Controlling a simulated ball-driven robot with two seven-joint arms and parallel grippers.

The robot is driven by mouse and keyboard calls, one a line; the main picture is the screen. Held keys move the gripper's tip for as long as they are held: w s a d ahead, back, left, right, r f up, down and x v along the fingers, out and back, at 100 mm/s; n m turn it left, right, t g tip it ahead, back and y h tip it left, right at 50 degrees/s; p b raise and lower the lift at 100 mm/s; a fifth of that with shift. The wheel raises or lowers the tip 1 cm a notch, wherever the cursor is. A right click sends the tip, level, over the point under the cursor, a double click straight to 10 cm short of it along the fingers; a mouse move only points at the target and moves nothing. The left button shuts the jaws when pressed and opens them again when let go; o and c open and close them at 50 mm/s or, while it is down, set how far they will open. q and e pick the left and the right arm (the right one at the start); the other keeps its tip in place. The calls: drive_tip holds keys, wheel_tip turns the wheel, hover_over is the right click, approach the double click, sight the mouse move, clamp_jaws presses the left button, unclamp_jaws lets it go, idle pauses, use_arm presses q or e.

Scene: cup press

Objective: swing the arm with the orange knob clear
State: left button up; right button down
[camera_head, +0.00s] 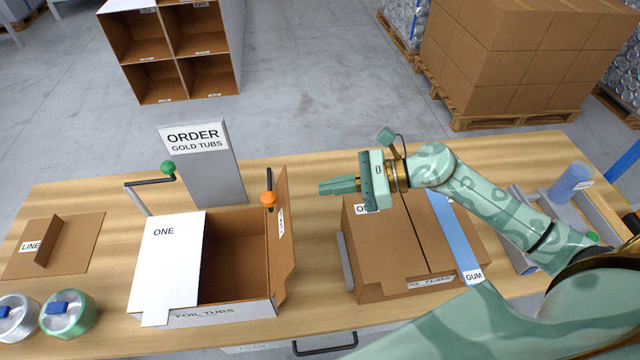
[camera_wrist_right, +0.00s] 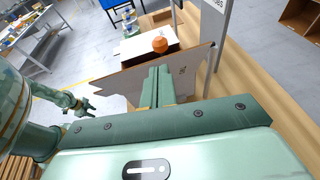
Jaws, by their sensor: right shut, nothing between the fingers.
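The orange knob (camera_head: 268,198) sits on a short dark arm (camera_head: 270,180) at the back right of the open carton ONE (camera_head: 235,255), beside its raised right flap (camera_head: 282,235). The knob also shows in the right wrist view (camera_wrist_right: 160,45), beyond the fingertips and the flap's edge. My right gripper (camera_head: 322,188) is shut and empty, pointing left, a short way right of the knob and apart from it. My left gripper (camera_wrist_right: 80,103) shows small at the left of the right wrist view; its jaw gap is too small to tell.
A green knob (camera_head: 168,168) on a crank stands at the carton's back left. The grey ORDER sign (camera_head: 205,165) stands behind. A closed carton (camera_head: 385,250) lies under my right gripper, with a blue GUM strip (camera_head: 455,235).

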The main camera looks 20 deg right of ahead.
drive_tip(key=p+x, duration=0.1)
drive_tip(key=x, duration=0.7)
drive_tip(key=shift+a, duration=0.2)
